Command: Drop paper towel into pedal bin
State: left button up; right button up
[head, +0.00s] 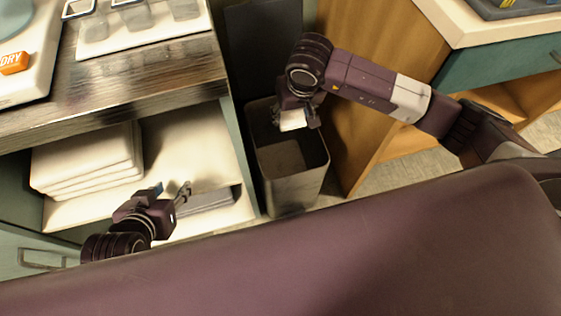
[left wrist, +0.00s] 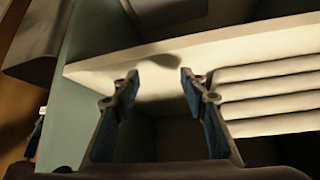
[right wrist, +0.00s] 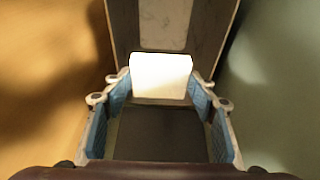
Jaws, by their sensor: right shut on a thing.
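The paper towel (head: 292,121) is a small white piece at my right gripper (head: 298,118), over the open mouth of the pedal bin (head: 291,192). In the right wrist view the white towel (right wrist: 161,75) sits between the two fingertips of my right gripper (right wrist: 160,85), which is shut on it. The dark bin floor shows below it. The bin is a grey, square-topped container, its visible inside empty. My left gripper (head: 182,195) is in front of the open shelf, away from the bin. In the left wrist view my left gripper (left wrist: 160,82) is open and empty.
A shelf holds a stack of folded white towels (head: 84,168). The counter (head: 110,79) above carries a white tray (head: 140,38) with glasses. A dark upright panel (head: 263,48) stands behind the bin. A wooden cabinet side (head: 372,100) is close on the bin's right.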

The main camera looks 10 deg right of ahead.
pick_arm(q)
jog(key=w+r+t, duration=0.1)
jog(key=w+d+r+t, duration=0.1)
jog(key=w, duration=0.1)
jog(key=w+r+b, duration=0.1)
jog(key=shift+w+d+r+t+h, duration=0.15)
jog(key=shift+d+r+t+h, duration=0.15)
jog(key=shift+t+h, duration=0.1)
pick_arm(e)
jog(key=shift+f, duration=0.9)
pick_arm(q)
jog(key=shift+w+d+r+t, duration=0.2)
jog(key=shift+w+r+t, duration=0.1)
jog(key=shift+w+r, duration=0.2)
pick_arm(e)
jog(key=shift+f, duration=0.15)
jog(key=o, duration=1.1)
jog(key=v, duration=1.2)
